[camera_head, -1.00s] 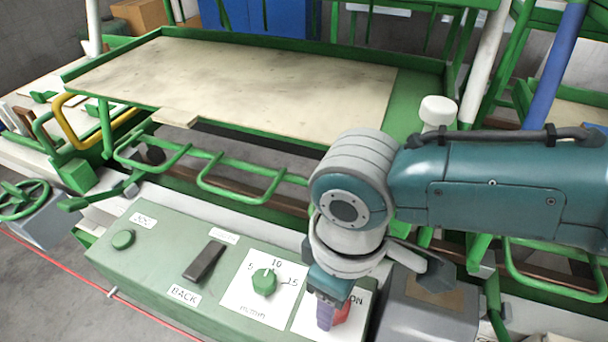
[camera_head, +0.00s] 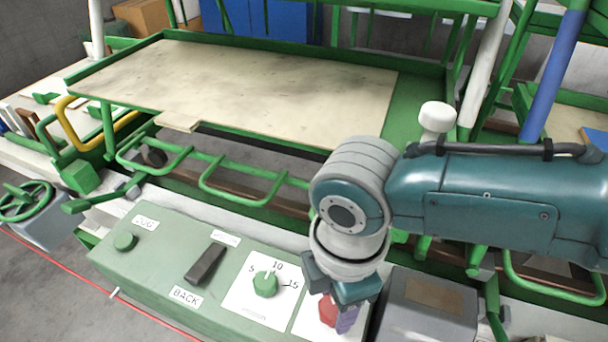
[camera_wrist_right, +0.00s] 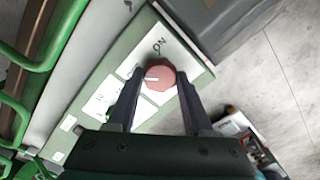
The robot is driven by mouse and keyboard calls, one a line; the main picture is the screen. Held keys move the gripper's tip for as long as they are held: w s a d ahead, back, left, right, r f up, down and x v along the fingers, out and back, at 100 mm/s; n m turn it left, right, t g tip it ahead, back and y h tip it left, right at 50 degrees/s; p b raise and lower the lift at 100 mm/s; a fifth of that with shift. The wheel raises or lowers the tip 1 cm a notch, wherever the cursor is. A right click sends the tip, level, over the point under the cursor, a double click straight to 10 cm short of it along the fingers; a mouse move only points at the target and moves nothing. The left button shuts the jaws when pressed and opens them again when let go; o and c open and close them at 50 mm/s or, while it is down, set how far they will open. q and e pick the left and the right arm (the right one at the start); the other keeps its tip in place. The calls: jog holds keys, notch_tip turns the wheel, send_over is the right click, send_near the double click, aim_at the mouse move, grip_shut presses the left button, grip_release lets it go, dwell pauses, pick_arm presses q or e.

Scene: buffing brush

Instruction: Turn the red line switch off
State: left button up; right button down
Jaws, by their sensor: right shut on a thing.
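The red line switch (camera_head: 327,310) is a red knob on a white plate at the right end of the green control box (camera_head: 150,275). In the right wrist view the knob (camera_wrist_right: 160,76) has a white mark pointing left, and the word ON stands beside it on the plate. My right gripper (camera_wrist_right: 160,80) is shut on the knob, one dark finger on each side. In the head view the right gripper (camera_head: 334,314) points down at the knob; one purplish finger shows to its right, and the ON label is hidden. My left gripper is not in view.
A green dial (camera_head: 265,284) on a white scale plate sits just left of the switch. A black rocker (camera_head: 206,264) and a green button (camera_head: 125,241) are farther left. A grey box (camera_head: 430,305) stands close on the right. The machine's green rails (camera_head: 240,190) run behind.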

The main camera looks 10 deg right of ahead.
aim_at(334, 306)
jog(key=shift+a+n, duration=0.1)
jog(key=shift+n, duration=0.4)
jog(key=shift+r, duration=0.1)
jog(key=shift+c, duration=1.5)
grip_release()
notch_tip(334, 306, up, 10)
jog(key=p, duration=0.3)
